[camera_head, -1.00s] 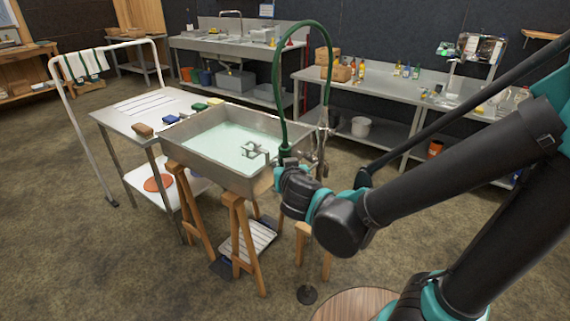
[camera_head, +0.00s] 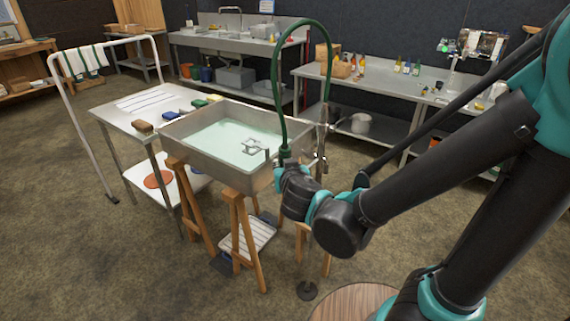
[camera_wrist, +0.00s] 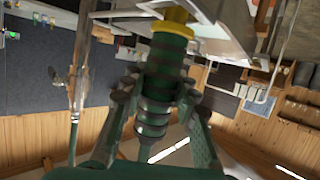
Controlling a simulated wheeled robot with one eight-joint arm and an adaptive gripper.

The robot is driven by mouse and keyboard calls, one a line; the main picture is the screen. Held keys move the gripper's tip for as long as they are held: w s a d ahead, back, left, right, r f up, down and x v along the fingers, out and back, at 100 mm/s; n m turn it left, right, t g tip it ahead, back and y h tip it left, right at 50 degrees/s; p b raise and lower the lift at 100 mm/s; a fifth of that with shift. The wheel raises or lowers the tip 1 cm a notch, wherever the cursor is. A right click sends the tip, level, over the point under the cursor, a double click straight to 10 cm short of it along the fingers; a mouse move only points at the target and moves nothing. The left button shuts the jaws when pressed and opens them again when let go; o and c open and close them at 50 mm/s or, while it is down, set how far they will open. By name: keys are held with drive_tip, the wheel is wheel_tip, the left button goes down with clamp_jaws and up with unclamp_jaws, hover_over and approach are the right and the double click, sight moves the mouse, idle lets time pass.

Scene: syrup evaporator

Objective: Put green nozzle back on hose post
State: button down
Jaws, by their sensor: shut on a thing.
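The green nozzle (camera_wrist: 165,75) is a ribbed dark green cylinder with a yellow end in the wrist view. My gripper (camera_wrist: 158,95) is shut on it, one finger on each side. My wrist hides part of the pole.
A steel sink (camera_head: 190,150) with pale water stands on wooden trestles to the left of my gripper. A white rail (camera_head: 68,110) and steel side table (camera_head: 110,118) are farther left. A long steel counter (camera_head: 425,75) with bottles is behind. The floor at front left is clear.

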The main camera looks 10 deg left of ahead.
idle(0.3)
drive_tip(key=c, duration=1.1)
unclamp_jaws()
drive_tip(key=v, duration=1.2)
drive_tip(key=w+d+f+m+g+h, duration=0.1)
drive_tip(key=w+d+f+g+h, duration=0.15)
drive_tip(key=d+f, duration=0.4)
drive_tip(key=w+d+f+m+g+h, duration=0.15)
drive_tip(key=w+d+f+h, duration=0.25)
drive_tip(key=d, duration=0.6)
drive_tip(key=s+d+f+m+g+y, duration=0.1)
drive_tip(key=d+f+g, duration=0.1)
drive_tip(key=d, duration=0.5)
drive_tip(key=s+d+f+m+g, duration=0.1)
drive_tip(key=s+d+f+g, duration=0.1)
drive_tip(key=d+f, duration=0.3)
drive_tip(key=shift+s+d+f+g+y, duration=0.3)
drive_tip(key=shift+d+g, duration=0.3)
drive_tip(key=shift+d, duration=0.3)
